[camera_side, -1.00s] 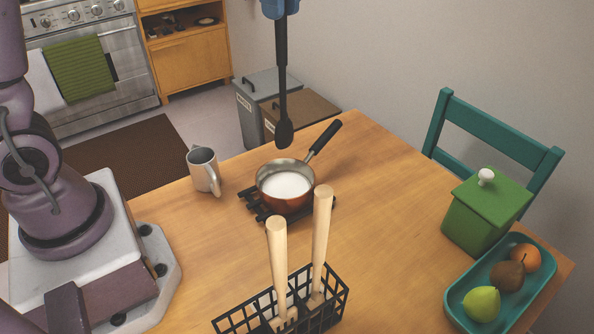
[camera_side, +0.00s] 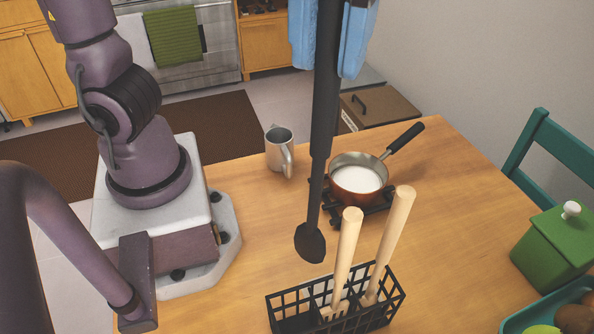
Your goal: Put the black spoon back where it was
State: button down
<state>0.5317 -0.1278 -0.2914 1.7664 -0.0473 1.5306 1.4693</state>
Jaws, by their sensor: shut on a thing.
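The black spoon (camera_side: 323,125) hangs upright, bowl down, from my gripper (camera_side: 334,50), whose blue fingers are shut on its handle near the top of the view. The spoon's bowl (camera_side: 310,243) is in the air, above and behind the left part of the black wire basket (camera_side: 285,299) as seen here. The basket holds two pale wooden-handled utensils (camera_side: 347,250) in its middle and right parts. Its left compartment looks empty. The spoon is apart from the basket.
A copper pan (camera_side: 357,185) with white contents stands on a black trivet, its handle pointing back right. A grey mug (camera_side: 280,150) stands left of it. A green canister (camera_side: 553,248) and a teal fruit tray (camera_side: 535,315) are at right. Bare table lies left of the basket.

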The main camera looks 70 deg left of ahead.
jog(key=s+d+m, duration=0.2)
jog(key=s+m, duration=0.1)
send_over(297, 241)
jog(key=s+d, duration=0.1)
jog(key=d, duration=0.2)
notch_tip(297, 241, down, 18)
jog(key=shift+s+d+r, duration=0.1)
jog(key=shift+d+r, duration=0.05)
jog(key=c, duration=1)
grip_release()
jog(key=shift+c, duration=0.2)
